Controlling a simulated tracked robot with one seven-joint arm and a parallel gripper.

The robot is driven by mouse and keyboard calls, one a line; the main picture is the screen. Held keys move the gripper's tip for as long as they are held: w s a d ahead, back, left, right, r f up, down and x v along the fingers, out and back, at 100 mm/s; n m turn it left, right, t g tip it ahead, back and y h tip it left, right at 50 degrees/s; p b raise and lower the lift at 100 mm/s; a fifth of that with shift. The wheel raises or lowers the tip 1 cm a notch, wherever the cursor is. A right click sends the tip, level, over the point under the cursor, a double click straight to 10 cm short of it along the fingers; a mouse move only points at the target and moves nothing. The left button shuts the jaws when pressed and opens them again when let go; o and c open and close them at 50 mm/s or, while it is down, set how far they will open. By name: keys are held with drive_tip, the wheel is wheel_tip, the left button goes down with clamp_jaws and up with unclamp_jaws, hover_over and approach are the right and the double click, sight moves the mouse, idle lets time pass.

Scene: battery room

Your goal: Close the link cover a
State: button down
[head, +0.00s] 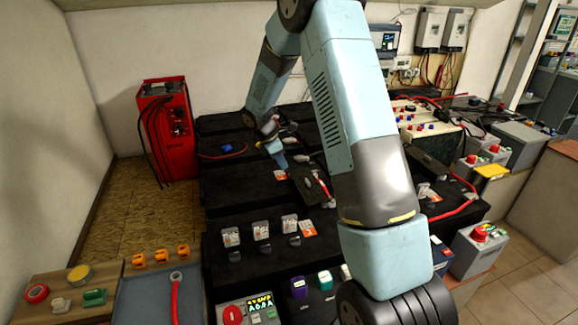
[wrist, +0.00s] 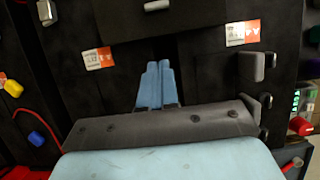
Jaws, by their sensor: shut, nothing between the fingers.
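My gripper (head: 281,163) is low over the black battery blocks in the middle of the head view. In the wrist view its two light blue fingers (wrist: 156,72) lie together, shut and empty. A dark tilted panel (head: 308,186), which may be link cover a, stands right of the fingertips in the head view. In the wrist view a dark panel with a small grey handle (wrist: 158,5) is beyond the fingertips; I cannot tell if it is the same one. No letter marking the cover is readable. My arm hides part of the blocks on the right.
Orange-and-white labels (wrist: 98,58) mark the dark blocks. A red cabinet (head: 165,130) stands at the back left. Tools and small parts lie on a wooden bench (head: 60,300) at the front left.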

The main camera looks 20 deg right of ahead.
sight(316, 182)
drive_tip(key=x, duration=0.3)
drive_tip(key=d+x, duration=0.1)
drive_tip(key=x, duration=0.2)
drive_tip(key=d+x, duration=0.1)
drive_tip(key=x, duration=0.2)
drive_tip(key=shift+d+r, duration=0.1)
drive_tip(key=shift+r, duration=0.05)
drive_tip(key=shift+d, duration=0.8)
drive_tip(key=shift+s+d, duration=0.1)
drive_tip(key=shift+d, duration=2.35)
